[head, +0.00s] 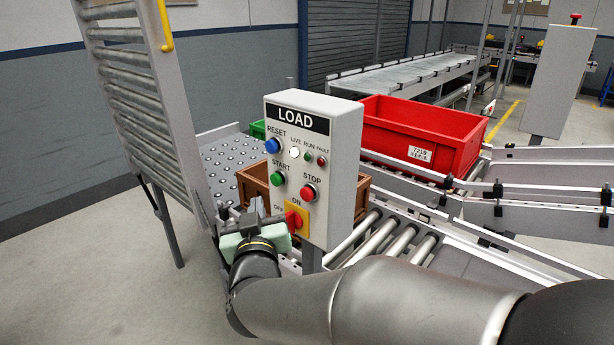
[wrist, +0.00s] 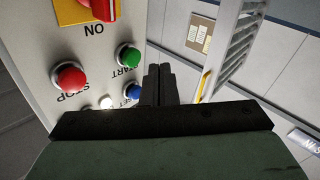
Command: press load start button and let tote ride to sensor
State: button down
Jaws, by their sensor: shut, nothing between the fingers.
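The grey LOAD control box (head: 330,165) stands at mid-picture. Its green START button (head: 277,179) also shows in the wrist view (wrist: 128,56), just left of my fingertips. My gripper (head: 257,207) is shut and empty, at the left of the box, below START in the head view; contact with the button cannot be made out. The red STOP button (head: 308,193) is to the right. A red tote (head: 422,138) with a white label sits on the conveyor behind. A brown tote (head: 254,187) is partly hidden behind the box. I cannot make out a sensor for certain.
The box also carries a blue RESET button (head: 272,146), a bright white LIVE lamp (head: 294,153) and a red switch (head: 296,219) on a yellow plate. A slatted upright frame (head: 135,90) stands at left. Bare rollers (head: 400,240) lie right of the box.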

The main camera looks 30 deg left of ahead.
aim_at(276, 180)
jog(key=s+a+r+n+t, duration=0.1)
jog(key=s+a+n+t, duration=0.1)
jog(key=s, duration=0.3)
jog(key=shift+a+t, duration=0.6)
jog(key=shift+r, duration=0.1)
jog(key=w+d, duration=0.2)
jog(key=w, duration=0.6)
jog(key=shift+w, duration=0.3)
dwell(1.4)
jog(key=shift+w, duration=0.4)
